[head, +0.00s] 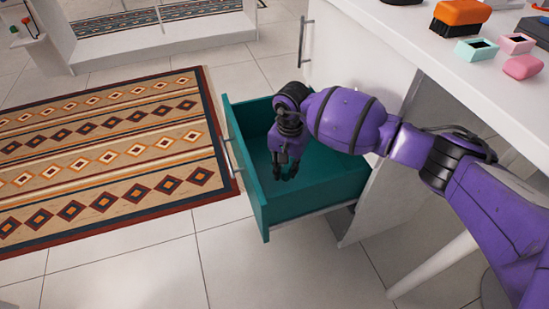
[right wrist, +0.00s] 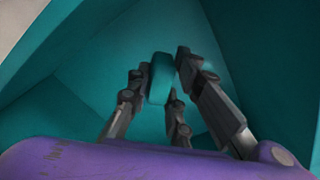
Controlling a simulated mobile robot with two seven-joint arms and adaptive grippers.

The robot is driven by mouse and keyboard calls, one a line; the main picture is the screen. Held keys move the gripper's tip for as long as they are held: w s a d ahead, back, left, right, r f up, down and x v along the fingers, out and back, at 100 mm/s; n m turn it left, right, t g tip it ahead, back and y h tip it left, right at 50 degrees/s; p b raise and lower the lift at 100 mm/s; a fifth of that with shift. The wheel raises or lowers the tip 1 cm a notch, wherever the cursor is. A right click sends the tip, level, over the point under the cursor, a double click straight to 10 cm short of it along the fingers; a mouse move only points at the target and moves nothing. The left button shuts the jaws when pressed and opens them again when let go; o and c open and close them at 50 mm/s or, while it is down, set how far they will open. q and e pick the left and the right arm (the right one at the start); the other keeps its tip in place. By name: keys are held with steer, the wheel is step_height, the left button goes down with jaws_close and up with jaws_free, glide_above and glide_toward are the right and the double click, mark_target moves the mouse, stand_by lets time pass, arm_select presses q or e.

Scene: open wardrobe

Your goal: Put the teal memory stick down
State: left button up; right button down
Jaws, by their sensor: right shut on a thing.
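The teal memory stick (right wrist: 161,78) is held between the fingers of my right gripper, as the right wrist view shows. My right gripper (head: 284,172) reaches down into the open teal drawer (head: 259,191) in the head view. The stick cannot be made out there, and its colour is close to the drawer's. In the right wrist view the gripper (right wrist: 160,92) is shut on the stick, with drawer walls around it. I cannot tell how far the stick is from the drawer floor. My left gripper is not in view.
A white desk top (head: 440,45) above holds an orange brush (head: 459,14), a mint box (head: 476,50) and pink pieces (head: 522,66). A patterned rug (head: 110,150) lies left of the drawer. The visible drawer floor looks empty.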

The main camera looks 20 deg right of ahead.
step_height(320, 180, down, 9)
steer(key=shift+f+b, duration=0.2)
steer(key=shift+b, duration=1.05)
steer(key=shift+f, duration=0.2)
steer(key=c, duration=1.6)
jaws_free()
steer(key=shift+r, duration=0.5)
step_height(320, 180, up, 7)
steer(key=shift+p, duration=1.15)
